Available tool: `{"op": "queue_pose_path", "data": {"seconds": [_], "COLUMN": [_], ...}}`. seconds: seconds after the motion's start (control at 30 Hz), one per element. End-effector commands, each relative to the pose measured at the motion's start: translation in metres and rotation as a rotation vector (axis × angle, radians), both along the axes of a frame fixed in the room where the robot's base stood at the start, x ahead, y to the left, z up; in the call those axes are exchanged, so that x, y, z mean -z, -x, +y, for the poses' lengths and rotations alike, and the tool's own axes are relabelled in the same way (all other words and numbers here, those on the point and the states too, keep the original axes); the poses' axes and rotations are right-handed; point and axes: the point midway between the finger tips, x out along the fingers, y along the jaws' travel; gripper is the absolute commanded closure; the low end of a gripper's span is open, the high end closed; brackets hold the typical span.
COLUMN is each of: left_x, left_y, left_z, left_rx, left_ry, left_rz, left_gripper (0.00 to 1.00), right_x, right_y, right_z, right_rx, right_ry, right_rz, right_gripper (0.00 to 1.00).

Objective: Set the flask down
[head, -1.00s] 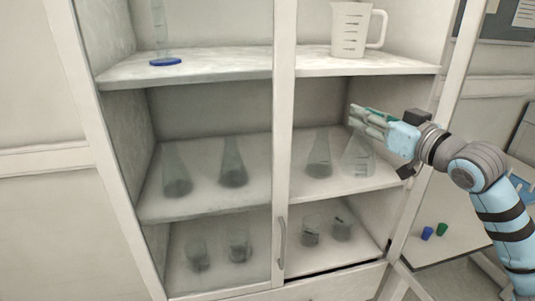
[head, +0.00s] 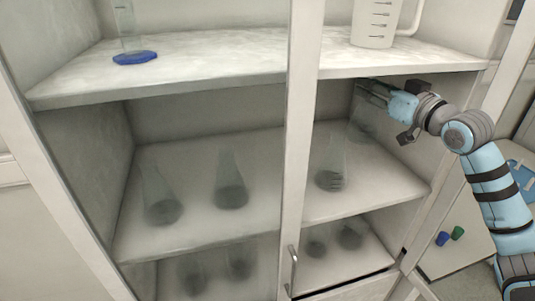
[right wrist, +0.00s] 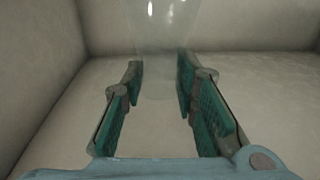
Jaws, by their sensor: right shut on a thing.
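A clear conical flask (head: 364,122) is held in my right gripper (head: 366,90) inside the right half of the cabinet's middle shelf (head: 385,185). It is behind and to the right of another conical flask (head: 331,168) that stands on this shelf. My right gripper is shut on the flask's upper part. In the right wrist view, the flask (right wrist: 166,62) shows faintly between the green-padded fingers (right wrist: 160,80). I cannot tell whether its base touches the shelf. My left gripper is not in view.
Two flasks (head: 231,183) stand on the shelf's left half, beyond the upright post (head: 300,130). The upper shelf (head: 410,62), holding a measuring jug (head: 376,22), is close above my right gripper. The middle shelf's front right is clear.

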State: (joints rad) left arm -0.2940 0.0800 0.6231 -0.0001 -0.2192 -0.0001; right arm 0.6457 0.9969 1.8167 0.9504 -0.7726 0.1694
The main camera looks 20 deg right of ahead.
Motion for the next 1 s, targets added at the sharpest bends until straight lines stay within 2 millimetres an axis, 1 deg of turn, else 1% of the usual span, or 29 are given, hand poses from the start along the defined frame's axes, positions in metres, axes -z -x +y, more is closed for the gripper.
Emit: {"op": "queue_pose_path", "data": {"seconds": [0.13,0.2,0.27,0.33,0.43,0.63,0.7,0.87,0.9,1.0], "left_x": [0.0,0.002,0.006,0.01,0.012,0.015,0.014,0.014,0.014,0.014], "left_y": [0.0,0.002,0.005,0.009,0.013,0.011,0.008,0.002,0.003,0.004], "left_z": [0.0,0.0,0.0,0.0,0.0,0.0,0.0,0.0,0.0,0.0], "left_rx": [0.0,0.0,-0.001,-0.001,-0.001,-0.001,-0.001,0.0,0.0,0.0], "left_ry": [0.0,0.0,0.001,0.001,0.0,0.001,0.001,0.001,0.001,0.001], "left_rz": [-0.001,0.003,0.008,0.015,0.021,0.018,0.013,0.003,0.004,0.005], "left_gripper": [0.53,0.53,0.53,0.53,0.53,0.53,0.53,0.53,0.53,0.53], "right_x": [0.0,0.006,0.02,0.038,0.057,0.095,0.101,0.101,0.101,0.101], "right_y": [0.003,0.004,0.006,0.008,0.008,0.008,0.008,0.007,0.007,0.007], "right_z": [-0.003,-0.006,-0.008,-0.009,-0.009,-0.008,-0.008,-0.008,-0.008,-0.008], "right_rx": [0.006,0.012,0.015,0.017,0.017,0.015,0.015,0.015,0.015,0.015], "right_ry": [0.002,0.002,0.003,0.003,0.003,0.001,0.001,0.0,0.0,0.0], "right_rz": [0.0,0.002,0.005,0.006,0.005,0.003,0.002,0.002,0.002,0.002], "right_gripper": [1.0,1.0,1.0,1.0,1.0,1.0,1.0,1.0,0.68,0.53]}}
